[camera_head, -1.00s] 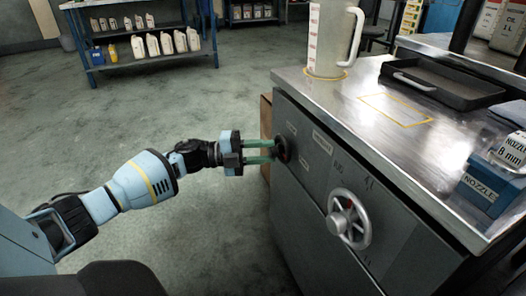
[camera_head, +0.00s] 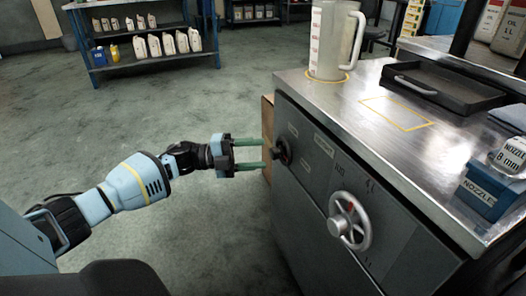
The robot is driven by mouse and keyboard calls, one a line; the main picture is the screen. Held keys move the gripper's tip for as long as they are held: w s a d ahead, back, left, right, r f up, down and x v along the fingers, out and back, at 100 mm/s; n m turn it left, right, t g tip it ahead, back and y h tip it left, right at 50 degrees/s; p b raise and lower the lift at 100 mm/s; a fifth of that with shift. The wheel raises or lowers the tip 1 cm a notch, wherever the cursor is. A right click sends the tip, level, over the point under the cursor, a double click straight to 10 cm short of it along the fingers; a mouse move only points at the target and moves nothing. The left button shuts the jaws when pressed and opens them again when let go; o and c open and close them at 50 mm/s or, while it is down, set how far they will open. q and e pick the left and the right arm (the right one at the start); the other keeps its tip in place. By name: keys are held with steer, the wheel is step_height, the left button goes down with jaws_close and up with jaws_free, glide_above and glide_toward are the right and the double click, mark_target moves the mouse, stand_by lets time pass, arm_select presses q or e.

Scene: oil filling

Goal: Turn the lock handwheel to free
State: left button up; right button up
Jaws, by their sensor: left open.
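A small black handwheel (camera_head: 281,152) sits on the upper left of the grey cabinet front, with small label plates around it too small to read. A larger silver handwheel (camera_head: 349,221) with a red mark sits lower right on the same front. My left gripper (camera_head: 262,153) points right at the black handwheel. Its two green fingers are spread apart, one above and one below the level of the handwheel's middle. The tips are just left of the handwheel and seem clear of it. My right gripper is not in view.
The grey cabinet (camera_head: 325,250) has a steel top. On it are a measuring jug (camera_head: 328,45), a black tray (camera_head: 440,85) and a blue nozzle box (camera_head: 488,190). A shelf with bottles (camera_head: 145,60) stands at the back left.

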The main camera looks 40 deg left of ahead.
arm_select(q)
steer(key=p+v, duration=0.1)
steer(key=v, duration=0.4)
stand_by(0.5)
